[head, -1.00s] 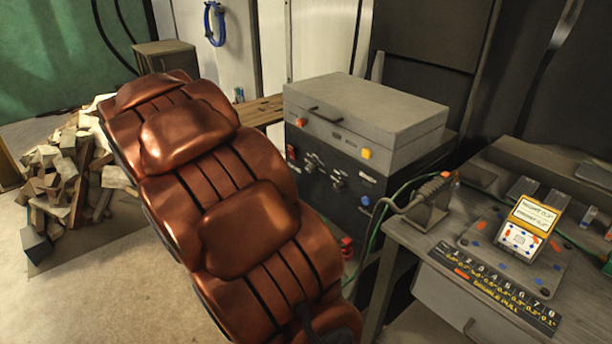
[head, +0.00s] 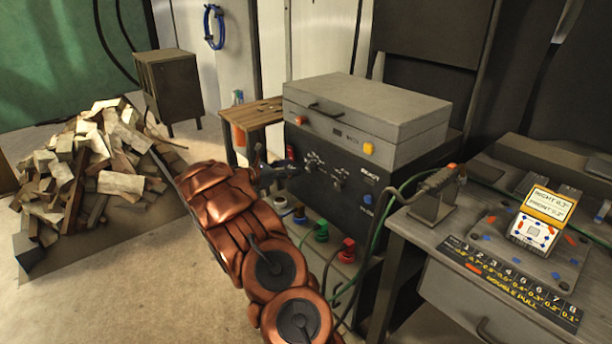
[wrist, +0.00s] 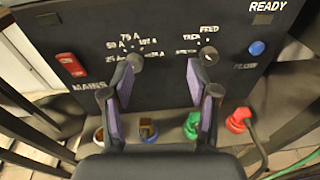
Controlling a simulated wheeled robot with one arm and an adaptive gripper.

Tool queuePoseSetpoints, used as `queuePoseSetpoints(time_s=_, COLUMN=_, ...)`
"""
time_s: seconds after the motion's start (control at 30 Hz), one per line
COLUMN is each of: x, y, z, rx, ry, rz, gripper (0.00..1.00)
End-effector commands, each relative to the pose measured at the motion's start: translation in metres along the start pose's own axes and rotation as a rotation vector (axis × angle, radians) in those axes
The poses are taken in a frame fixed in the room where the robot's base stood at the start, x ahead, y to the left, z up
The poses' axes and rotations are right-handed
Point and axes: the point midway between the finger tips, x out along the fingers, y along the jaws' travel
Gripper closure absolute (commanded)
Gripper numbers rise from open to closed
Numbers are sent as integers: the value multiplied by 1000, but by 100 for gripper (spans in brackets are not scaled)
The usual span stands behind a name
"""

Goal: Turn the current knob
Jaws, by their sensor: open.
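The current knob (wrist: 136,61) is a small dark knob on the black machine front, with amp marks such as 25 A, 50 A and 75 A around it. It also shows in the head view (head: 313,162). My gripper (wrist: 164,72) is open and empty, facing the panel. Its left finger overlaps the knob's lower left edge in the wrist view; I cannot tell whether they touch. Its right finger lies below a second knob (wrist: 209,57) marked FEED. The current knob is not between the fingers' middle but at the left one. Its pointer setting is too small to read.
A red MAINS switch (wrist: 71,65) is at the panel's left and a blue button (wrist: 257,48) at its right. Coloured sockets, including a green one (wrist: 192,125) and a red one (wrist: 238,120), sit below. A workbench (head: 430,235) stands at the right.

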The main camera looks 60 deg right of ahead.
Motion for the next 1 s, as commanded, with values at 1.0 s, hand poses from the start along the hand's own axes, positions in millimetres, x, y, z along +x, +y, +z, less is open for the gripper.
queuePoseSetpoints(time_s=1.0, x=102, y=50, z=-62, rx=-186, ry=-110, rz=78, gripper=40)
